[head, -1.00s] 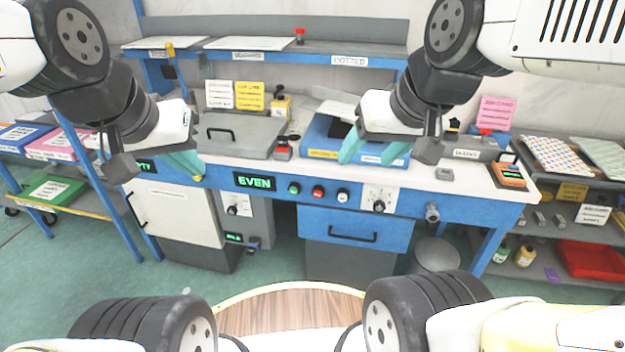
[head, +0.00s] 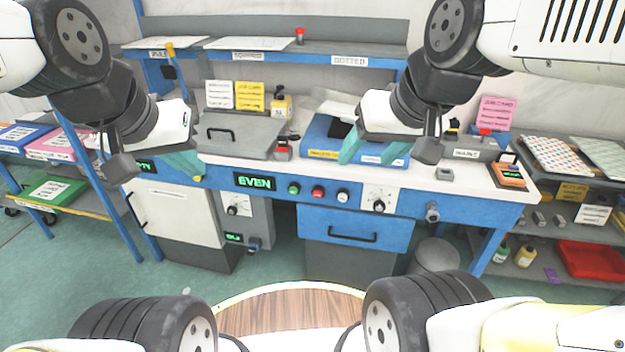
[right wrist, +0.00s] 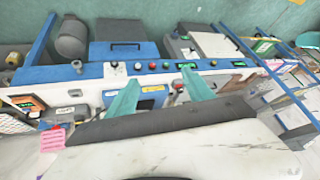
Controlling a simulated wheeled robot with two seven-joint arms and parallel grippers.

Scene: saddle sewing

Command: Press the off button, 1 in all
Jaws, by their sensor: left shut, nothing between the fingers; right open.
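A row of three round buttons sits on the blue front panel of the bench: green (head: 294,188), red (head: 318,192) and white (head: 343,196). No off label is readable on them. The red button also shows in the right wrist view (right wrist: 152,65). My left gripper (head: 187,164) is shut and empty, above the panel's front edge, left of the buttons. My right gripper (head: 370,152) is open and empty, in front of the blue tray and above the buttons' right side. Its two teal fingers show apart in the right wrist view (right wrist: 162,92). Neither gripper touches a button.
A lit "EVEN" display (head: 255,182) is left of the buttons and a dial (head: 379,199) is right of them. A small red-topped box (head: 283,149), a grey lidded case (head: 238,135) and a blue tray (head: 318,138) stand on the bench. The space before the panel is clear.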

